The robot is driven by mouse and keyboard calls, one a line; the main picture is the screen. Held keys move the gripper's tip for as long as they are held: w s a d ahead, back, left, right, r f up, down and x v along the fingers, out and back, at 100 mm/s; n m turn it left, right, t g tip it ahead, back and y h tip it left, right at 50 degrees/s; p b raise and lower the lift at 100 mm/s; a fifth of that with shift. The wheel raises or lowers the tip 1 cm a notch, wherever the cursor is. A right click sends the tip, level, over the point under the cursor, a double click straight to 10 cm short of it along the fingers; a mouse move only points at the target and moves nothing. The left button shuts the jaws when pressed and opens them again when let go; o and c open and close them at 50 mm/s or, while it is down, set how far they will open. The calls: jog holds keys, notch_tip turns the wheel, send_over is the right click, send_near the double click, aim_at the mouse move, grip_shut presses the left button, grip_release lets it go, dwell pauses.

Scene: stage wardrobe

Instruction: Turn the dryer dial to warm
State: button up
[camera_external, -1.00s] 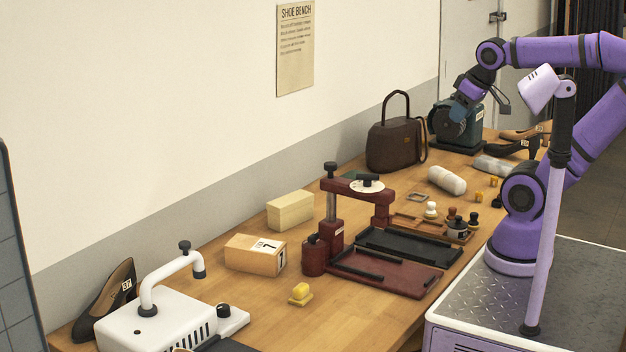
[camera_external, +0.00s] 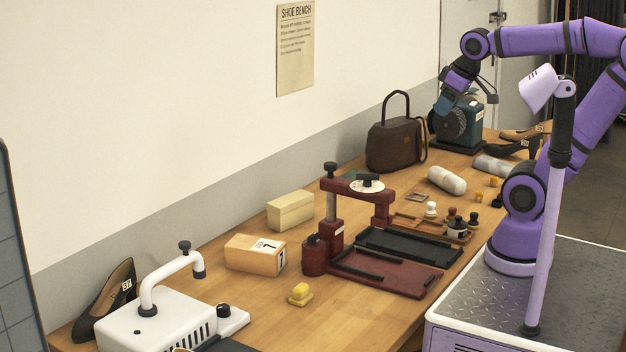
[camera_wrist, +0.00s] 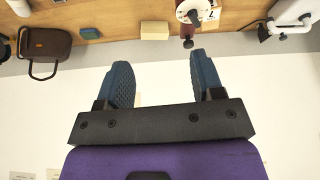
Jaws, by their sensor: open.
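The white vented machine with a curved pipe, which looks like the dryer (camera_external: 160,322), stands at the near left end of the bench; it also shows at the top right of the wrist view (camera_wrist: 294,12). A black knob (camera_external: 223,310), probably its dial, sits on its right side; its markings are too small to read. My gripper (camera_external: 445,108) is at the far end of the bench, in front of the green machine and far from the dryer. In the wrist view its blue fingers (camera_wrist: 162,80) are apart with nothing between them.
A dark red press (camera_external: 335,217) with a white dial plate (camera_external: 366,186) stands mid-bench. A brown handbag (camera_external: 393,145) and a green machine with a disc (camera_external: 472,125) are at the far end. Boxes (camera_external: 255,255) and a black shoe (camera_external: 108,300) lie along the wall side.

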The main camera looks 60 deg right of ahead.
jog(key=w+a+n+g, duration=0.1)
jog(key=w+a+n, duration=0.3)
jog(key=w+a, duration=0.55)
jog(key=w+a+n+g, duration=0.1)
jog(key=w+a+n, duration=0.2)
jog(key=w+a, duration=0.7)
jog(key=n+g, duration=0.3)
jog(key=n, duration=0.7)
send_over(223, 307)
notch_tip(223, 307, down, 31)
notch_tip(223, 307, down, 11)
jog(key=shift+d+r, duration=0.1)
jog(key=shift+r, duration=0.1)
jog(key=c, duration=0.9)
